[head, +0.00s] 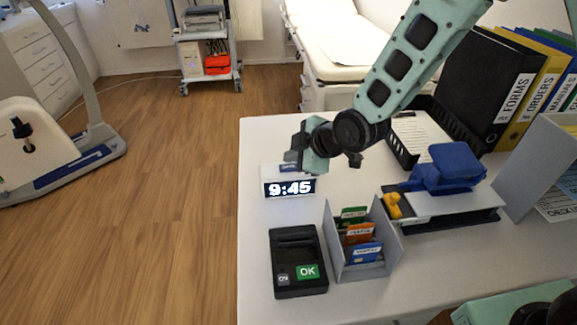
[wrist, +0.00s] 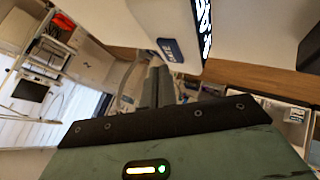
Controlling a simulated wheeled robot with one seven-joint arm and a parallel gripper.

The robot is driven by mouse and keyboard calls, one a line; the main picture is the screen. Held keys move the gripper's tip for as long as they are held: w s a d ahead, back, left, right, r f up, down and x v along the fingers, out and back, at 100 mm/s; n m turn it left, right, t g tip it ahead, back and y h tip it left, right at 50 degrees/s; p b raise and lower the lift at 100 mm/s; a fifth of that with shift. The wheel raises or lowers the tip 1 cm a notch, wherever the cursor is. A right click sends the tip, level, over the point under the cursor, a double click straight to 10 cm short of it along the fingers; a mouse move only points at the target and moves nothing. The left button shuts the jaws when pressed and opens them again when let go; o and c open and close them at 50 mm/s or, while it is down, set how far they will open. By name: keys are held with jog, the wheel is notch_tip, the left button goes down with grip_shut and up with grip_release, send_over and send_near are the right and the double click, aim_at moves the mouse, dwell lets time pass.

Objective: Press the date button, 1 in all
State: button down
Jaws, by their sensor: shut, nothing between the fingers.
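A white desk clock (head: 289,188) showing 9:45 stands near the left edge of the desk. The blue date button (head: 290,168) is on its top face and is partly hidden by my gripper in the head view. In the wrist view the clock (wrist: 180,20) is at the top with its lit digits side-on, and the blue date button (wrist: 171,50) shows its label. My gripper (head: 292,160) is shut and empty, its fingertips right by the button. The fingers also show in the wrist view (wrist: 157,72), just below the button. Whether they touch it I cannot tell.
A black card terminal (head: 299,285) with a green OK key and a grey card holder (head: 352,266) stand in front of the clock. A blue stapler-like device (head: 445,168), a black tray (head: 420,145) and binders (head: 480,85) fill the right. The desk's left edge is close.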

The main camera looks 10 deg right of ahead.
aim_at(293, 168)
dwell(0.4)
jog(key=shift+f+b, duration=0.45)
jog(key=shift+b, duration=0.05)
jog(key=shift+f+b, duration=0.35)
jog(key=shift+f, duration=0.05)
dwell(0.4)
jog(key=shift+r, duration=0.1)
jog(key=shift+r+p, duration=0.55)
jog(key=shift+r, duration=0.2)
jog(key=shift+r+p, duration=1.85)
jog(key=shift+r, duration=0.7)
jog(key=shift+f, duration=0.1)
